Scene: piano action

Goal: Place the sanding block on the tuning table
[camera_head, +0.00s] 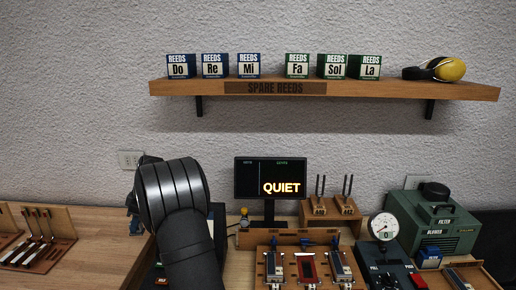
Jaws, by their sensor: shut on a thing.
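My arm rises at the lower left centre of the head view, and its dark, rounded links hide what lies behind them. My gripper's fingers are not visible. I cannot make out the sanding block. A small dark-blue part (132,203) shows just left of the arm, but I cannot tell what it is. No surface is labelled as the tuning table. A wooden fixture (305,240) with several metal reed-like pieces, one on a red base (308,268), stands at the bottom centre.
A monitor (270,178) reading QUIET stands behind the fixture. Tuning forks (333,190) stand right of it. A dial gauge (383,226) and green blower (440,225) are at the right. A tool rack (50,222) is at left. A shelf (330,89) holds reed boxes and earmuffs (436,70).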

